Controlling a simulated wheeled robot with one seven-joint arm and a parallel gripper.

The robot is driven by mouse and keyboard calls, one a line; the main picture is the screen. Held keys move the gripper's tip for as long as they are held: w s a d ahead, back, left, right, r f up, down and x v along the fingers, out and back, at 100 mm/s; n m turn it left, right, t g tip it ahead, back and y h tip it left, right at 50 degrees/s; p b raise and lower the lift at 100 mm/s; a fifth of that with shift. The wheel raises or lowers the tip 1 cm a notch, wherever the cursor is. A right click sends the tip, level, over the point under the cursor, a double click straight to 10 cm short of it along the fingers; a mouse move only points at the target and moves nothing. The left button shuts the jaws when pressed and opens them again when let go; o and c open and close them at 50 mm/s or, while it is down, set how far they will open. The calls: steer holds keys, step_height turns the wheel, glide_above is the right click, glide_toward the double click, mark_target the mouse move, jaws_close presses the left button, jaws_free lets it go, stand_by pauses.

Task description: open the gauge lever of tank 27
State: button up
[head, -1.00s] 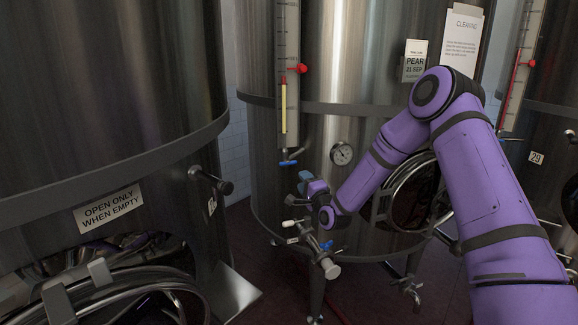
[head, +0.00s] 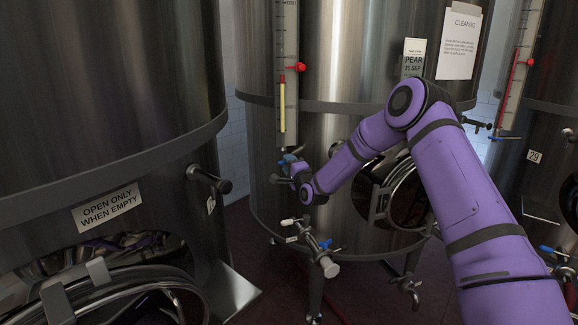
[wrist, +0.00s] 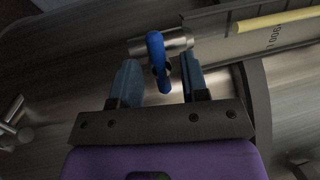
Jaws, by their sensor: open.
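The gauge (head: 289,75) is a tall sight tube with a yellow column on the middle tank (head: 340,70). No number 27 is readable on this tank. Its blue lever (wrist: 157,62) sits on a metal valve (wrist: 178,42) at the gauge's lower end, crosswise to the gauge in the wrist view. My gripper (wrist: 160,78) is open, with one blue finger on each side of the lever and gaps visible between. In the head view my gripper (head: 291,166) is just under the gauge and largely covers the valve and lever.
A sampling valve (head: 318,243) with a blue handle juts out below my gripper. A round hatch (head: 405,195) lies behind my forearm. A tank (head: 90,80) with an "open only when empty" sign stands close on the left. The right tank carries a 29 plate (head: 535,155).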

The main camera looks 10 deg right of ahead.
jaws_close()
steer(key=shift+n, duration=0.3)
steer(key=n+g, duration=0.1)
steer(key=n, duration=0.5)
steer(key=n+g, duration=0.1)
steer(key=n, duration=0.5)
steer(key=n+g, duration=0.1)
steer(key=n, duration=0.4)
steer(key=shift+r+n+g, duration=0.3)
steer(key=shift+n+g, duration=0.1)
stand_by(0.4)
